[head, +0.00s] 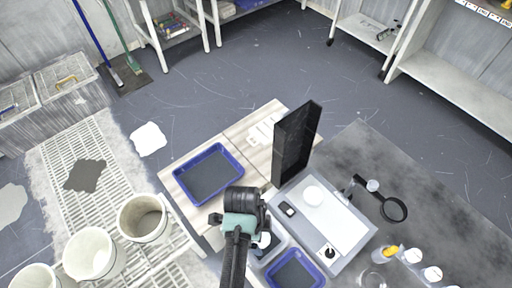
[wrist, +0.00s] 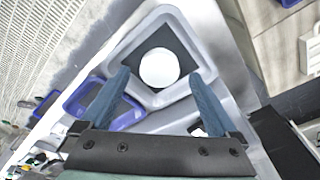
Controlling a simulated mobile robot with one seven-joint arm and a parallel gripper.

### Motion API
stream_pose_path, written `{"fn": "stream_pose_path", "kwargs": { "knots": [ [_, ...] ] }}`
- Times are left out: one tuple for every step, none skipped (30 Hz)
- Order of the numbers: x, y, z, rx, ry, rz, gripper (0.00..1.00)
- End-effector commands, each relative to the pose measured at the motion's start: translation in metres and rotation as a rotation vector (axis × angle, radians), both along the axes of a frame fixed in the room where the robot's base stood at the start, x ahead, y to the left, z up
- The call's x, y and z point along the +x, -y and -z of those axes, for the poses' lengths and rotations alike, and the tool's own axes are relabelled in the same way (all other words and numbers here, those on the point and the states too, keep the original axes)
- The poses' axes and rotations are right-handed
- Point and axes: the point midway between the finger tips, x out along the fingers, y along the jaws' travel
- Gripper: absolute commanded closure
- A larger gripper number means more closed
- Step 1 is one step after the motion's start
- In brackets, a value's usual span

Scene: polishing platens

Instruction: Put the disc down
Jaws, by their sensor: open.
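A white disc (wrist: 159,67) lies on a dark mat inside a grey tray (wrist: 183,28). In the wrist view my gripper (wrist: 158,76) is open, with its two blue fingers apart on either side of the disc's near edge. Whether the fingertips touch anything cannot be told. In the head view my gripper (head: 243,222) is over the grey tray (head: 280,246) and hides most of it; a piece of a white round thing (head: 264,240) shows beside it.
A tall dark box (head: 297,140) stands behind my gripper. A magnifier (head: 394,209) and bottles (head: 412,256) are right; buckets (head: 142,217) are left.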

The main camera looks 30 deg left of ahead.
Motion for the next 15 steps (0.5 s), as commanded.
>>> {"fn": "stream_pose_path", "kwargs": {
  "knots": [
    [0.0, -0.002, -0.011, 0.002, 0.004, -0.001, 0.05],
    [0.0, -0.003, -0.018, 0.002, 0.004, -0.001, 0.05],
    [-0.001, -0.004, -0.026, 0.002, 0.005, 0.0, 0.05],
    [-0.001, -0.005, -0.033, 0.002, 0.005, 0.0, 0.05],
    [-0.001, -0.006, -0.04, 0.003, 0.006, 0.001, 0.05],
    [-0.002, -0.007, -0.049, 0.002, 0.005, 0.0, 0.05],
    [-0.002, -0.008, -0.055, 0.002, 0.005, 0.0, 0.05],
    [-0.003, -0.009, -0.061, 0.003, 0.006, 0.0, 0.05],
    [-0.003, -0.01, -0.069, 0.002, 0.004, 0.0, 0.05],
    [-0.004, -0.01, -0.074, 0.002, 0.004, 0.0, 0.05],
    [-0.004, -0.011, -0.079, 0.003, 0.003, 0.0, 0.05],
    [-0.005, -0.012, -0.085, 0.002, 0.002, 0.001, 0.05],
    [-0.005, -0.013, -0.089, 0.003, 0.003, 0.0, 0.05],
    [-0.005, -0.013, -0.093, 0.002, 0.001, 0.0, 0.05],
    [-0.005, -0.014, -0.097, 0.002, 0.002, 0.0, 0.05]
  ]
}}
